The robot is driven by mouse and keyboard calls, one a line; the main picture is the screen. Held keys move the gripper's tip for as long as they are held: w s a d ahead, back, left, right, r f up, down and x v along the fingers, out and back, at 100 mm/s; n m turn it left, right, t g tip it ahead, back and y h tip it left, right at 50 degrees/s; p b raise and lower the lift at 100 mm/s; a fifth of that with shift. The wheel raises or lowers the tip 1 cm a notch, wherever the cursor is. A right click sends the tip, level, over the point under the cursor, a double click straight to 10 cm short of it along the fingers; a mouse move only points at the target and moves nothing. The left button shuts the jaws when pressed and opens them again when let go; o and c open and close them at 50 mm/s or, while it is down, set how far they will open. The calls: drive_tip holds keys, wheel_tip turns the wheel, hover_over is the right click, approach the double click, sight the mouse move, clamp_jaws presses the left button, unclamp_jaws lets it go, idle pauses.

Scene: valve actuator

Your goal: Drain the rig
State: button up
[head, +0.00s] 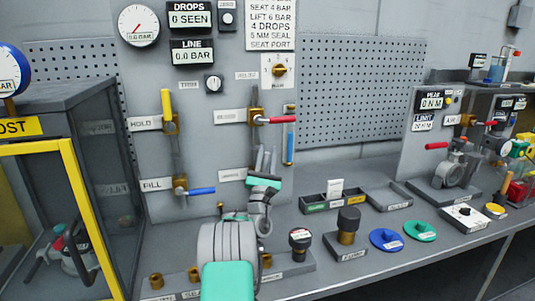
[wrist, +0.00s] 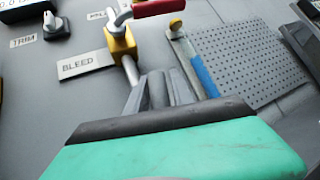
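The upright panel carries a yellow-handled HOLD valve (head: 168,110), its handle vertical. A blue-handled FILL valve (head: 190,190) is below it, handle pointing right. The red-handled BLEED valve (head: 270,120) is at upper right, handle pointing right; its brass body also shows in the wrist view (wrist: 119,42). A lower label (head: 232,175) is too small to read; whatever fitting is beside it is hidden behind my gripper. My gripper (head: 266,152) points up in front of the pipe below BLEED; its fingers show in the wrist view (wrist: 160,78). Whether they hold anything is unclear.
The pressure gauge (head: 138,25) and the LINE display (head: 192,51) reading 0.0 BAR are above. A blue-filled sight tube (head: 290,135) stands right of BLEED. A yellow-framed guard (head: 75,190) is at left. Trays, fittings and discs (head: 386,239) lie on the bench.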

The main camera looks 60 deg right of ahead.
drive_tip(key=s+a+r+p, duration=0.1)
drive_tip(key=s+a+r, duration=0.5)
drive_tip(key=a+r, duration=0.6)
drive_tip(key=shift+a+r+p, duration=0.35)
drive_tip(key=shift+r+p, duration=0.05)
drive_tip(key=shift+r, duration=0.15)
drive_tip(key=shift+s, duration=0.1)
